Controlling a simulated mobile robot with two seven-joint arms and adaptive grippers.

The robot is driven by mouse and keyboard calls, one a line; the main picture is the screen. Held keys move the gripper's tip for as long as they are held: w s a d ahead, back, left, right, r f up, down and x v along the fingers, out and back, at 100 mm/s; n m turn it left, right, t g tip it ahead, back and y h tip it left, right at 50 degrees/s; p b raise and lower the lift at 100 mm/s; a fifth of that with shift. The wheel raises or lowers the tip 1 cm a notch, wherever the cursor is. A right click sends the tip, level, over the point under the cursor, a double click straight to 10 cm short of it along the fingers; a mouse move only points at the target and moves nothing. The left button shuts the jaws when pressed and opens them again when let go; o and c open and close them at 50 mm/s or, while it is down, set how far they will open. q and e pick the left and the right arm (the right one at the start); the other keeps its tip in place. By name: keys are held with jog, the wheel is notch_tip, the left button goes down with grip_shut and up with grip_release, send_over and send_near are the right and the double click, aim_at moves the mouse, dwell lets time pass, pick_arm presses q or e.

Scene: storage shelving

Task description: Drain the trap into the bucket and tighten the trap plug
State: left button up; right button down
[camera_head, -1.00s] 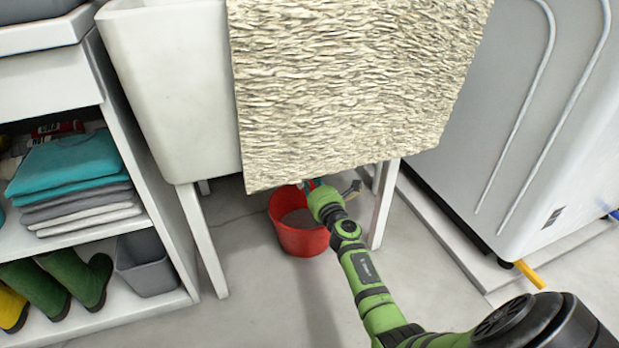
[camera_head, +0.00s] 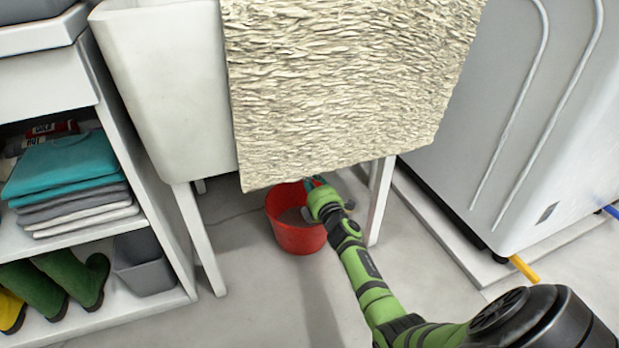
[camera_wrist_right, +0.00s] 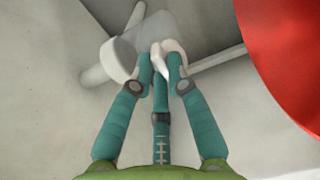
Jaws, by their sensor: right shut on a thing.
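The red bucket (camera_head: 297,238) stands on the floor under the sink, with a greyish inside. Its red side also shows at the upper right of the right wrist view (camera_wrist_right: 292,55). My right gripper (camera_head: 316,186) reaches in beside the bucket's right rim, partly hidden under the hanging towel. In the right wrist view its teal fingers (camera_wrist_right: 160,62) are shut on a small white piece (camera_wrist_right: 171,47), apparently the trap plug. A white round-ended pipe part (camera_wrist_right: 120,60) is just left of the fingertips. The rest of the trap is hidden in the head view. My left gripper is not in view.
A textured cream towel (camera_head: 340,90) hangs over the white sink (camera_head: 165,95). Sink legs (camera_head: 380,205) stand on both sides of the bucket. Shelves (camera_head: 150,305) with folded cloths and boots are at left, a white appliance (camera_head: 500,150) at right. The front floor is clear.

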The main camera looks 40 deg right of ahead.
jog(key=shift+d+m, duration=0.1)
jog(key=shift+m, duration=0.4)
jog(key=c, duration=1.2)
grip_release()
jog(key=v, duration=0.7)
jog(key=shift+s, duration=0.25)
jog(key=shift+s+f, duration=0.1)
